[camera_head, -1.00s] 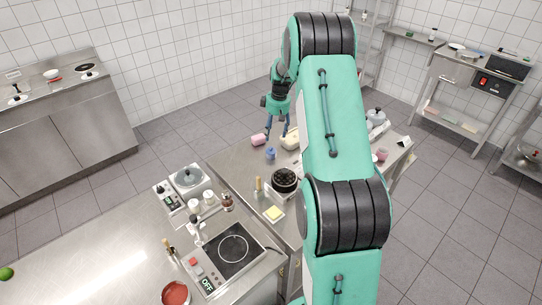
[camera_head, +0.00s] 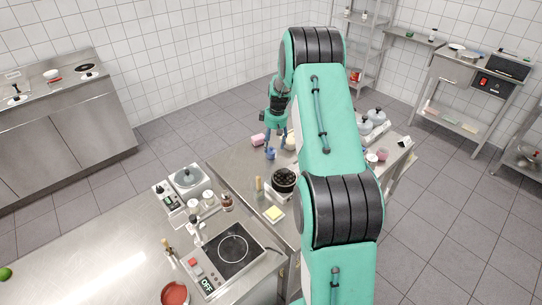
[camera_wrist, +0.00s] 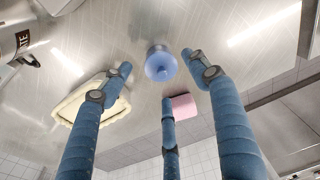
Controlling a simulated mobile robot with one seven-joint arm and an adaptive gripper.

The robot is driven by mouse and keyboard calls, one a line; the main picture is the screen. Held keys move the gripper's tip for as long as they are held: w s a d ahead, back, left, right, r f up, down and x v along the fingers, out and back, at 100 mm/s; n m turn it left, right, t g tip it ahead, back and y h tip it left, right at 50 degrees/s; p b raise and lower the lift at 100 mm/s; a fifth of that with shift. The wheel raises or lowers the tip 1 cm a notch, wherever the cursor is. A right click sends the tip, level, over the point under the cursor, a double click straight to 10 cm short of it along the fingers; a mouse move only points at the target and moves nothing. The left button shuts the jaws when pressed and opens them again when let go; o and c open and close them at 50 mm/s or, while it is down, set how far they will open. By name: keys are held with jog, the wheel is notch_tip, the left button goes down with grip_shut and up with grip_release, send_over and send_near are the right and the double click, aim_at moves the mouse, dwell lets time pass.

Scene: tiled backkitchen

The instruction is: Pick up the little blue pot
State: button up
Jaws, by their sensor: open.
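The little blue pot (camera_head: 270,154) stands on the steel table, near its far left part. In the wrist view the blue pot (camera_wrist: 160,65) shows from above with a round top, ahead of and between my fingertips. My gripper (camera_head: 275,143) is open and above the pot in the head view. In the wrist view its three blue fingers (camera_wrist: 163,85) are spread around the space by the pot. I see no clear contact between the fingers and the pot.
A pink block (camera_wrist: 183,106) lies close to the pot, near one finger. A cream dish (camera_wrist: 90,98) lies on the other side. A black round item (camera_head: 284,178) and a yellow square (camera_head: 274,214) are nearer on the steel table (camera_head: 232,165).

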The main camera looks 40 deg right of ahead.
aim_at(271, 150)
jog(key=shift+w+a+f+b, duration=0.1)
jog(key=shift+w+f+b, duration=0.05)
jog(key=shift+f, duration=1.15)
jog(key=shift+w+a+f+b, duration=0.1)
jog(key=shift+f+b, duration=0.05)
jog(key=shift+f, duration=1.1)
jog(key=shift+d, duration=0.1)
jog(key=c, duration=1.3)
jog(key=shift+r+p, duration=0.5)
jog(key=shift+r, duration=4.55)
